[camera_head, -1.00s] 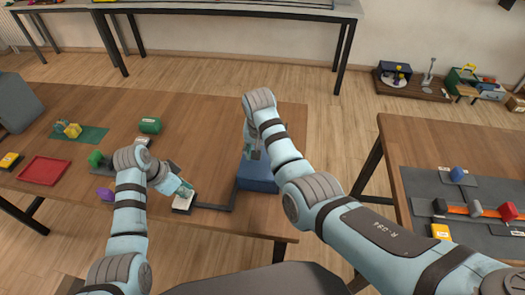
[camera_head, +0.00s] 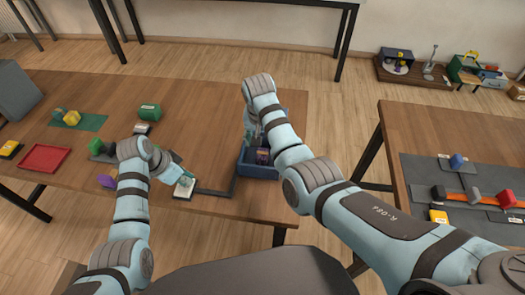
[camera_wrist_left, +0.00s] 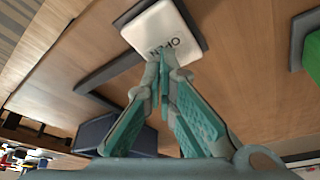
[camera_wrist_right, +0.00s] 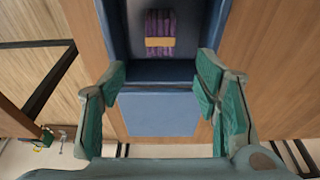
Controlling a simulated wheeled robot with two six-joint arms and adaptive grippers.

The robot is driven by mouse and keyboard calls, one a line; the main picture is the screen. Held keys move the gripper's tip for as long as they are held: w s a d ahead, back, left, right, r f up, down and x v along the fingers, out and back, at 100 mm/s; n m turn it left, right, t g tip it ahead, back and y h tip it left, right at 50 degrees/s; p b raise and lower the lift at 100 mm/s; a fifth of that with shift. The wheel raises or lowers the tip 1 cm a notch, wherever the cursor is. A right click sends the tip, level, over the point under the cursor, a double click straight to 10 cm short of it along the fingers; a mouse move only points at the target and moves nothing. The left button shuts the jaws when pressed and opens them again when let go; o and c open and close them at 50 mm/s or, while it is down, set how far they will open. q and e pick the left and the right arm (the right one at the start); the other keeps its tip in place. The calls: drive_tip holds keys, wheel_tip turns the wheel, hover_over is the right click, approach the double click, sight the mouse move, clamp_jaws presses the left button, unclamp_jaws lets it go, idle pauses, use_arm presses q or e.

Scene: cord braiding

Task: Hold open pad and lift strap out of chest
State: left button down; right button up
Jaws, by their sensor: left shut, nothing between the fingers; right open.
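The white pad (camera_head: 184,190) lies on the table, and its word "OPEN" reads in the left wrist view (camera_wrist_left: 165,28). My left gripper (camera_wrist_left: 163,58) is shut and empty, its fingertips at the pad's edge and apparently touching it. The blue chest (camera_head: 258,172) stands open at the table's right end. The purple strap bundle (camera_wrist_right: 160,25), with a tan band, lies inside it; it is partly visible in the head view (camera_head: 262,157). My right gripper (camera_wrist_right: 162,72) is open and empty above the chest, its fingers apart on either side of a light blue panel, short of the strap.
A dark strip (camera_head: 212,192) joins the pad to the chest. A green cylinder (camera_head: 150,111), a purple piece (camera_head: 107,180) and a red tray (camera_head: 45,158) are on the same table. Another table with a grey mat (camera_head: 480,200) stands to the right.

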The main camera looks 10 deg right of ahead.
sight(262, 154)
drive_tip(key=shift+s+a+x, duration=0.1)
drive_tip(key=shift+s+x, duration=0.15)
drive_tip(key=shift+x, duration=1)
drive_tip(key=shift+s+a+x, duration=0.1)
drive_tip(key=shift+s+x, duration=0.15)
drive_tip(key=shift+x, duration=0.95)
drive_tip(key=shift+s+a+x, duration=0.1)
drive_tip(key=shift+s+x, duration=0.15)
drive_tip(key=shift+x, duration=1)
drive_tip(key=shift+f, duration=0.2)
drive_tip(key=c, duration=1.1)
drive_tip(key=shift+c, duration=0.2)
drive_tip(key=v, duration=0.3)
drive_tip(key=w+v, duration=0.1)
drive_tip(key=v, duration=0.2)
drive_tip(key=w+v, duration=0.1)
drive_tip(key=v, duration=0.2)
drive_tip(key=shift+s+d+r, duration=0.1)
drive_tip(key=shift+d+r, duration=0.25)
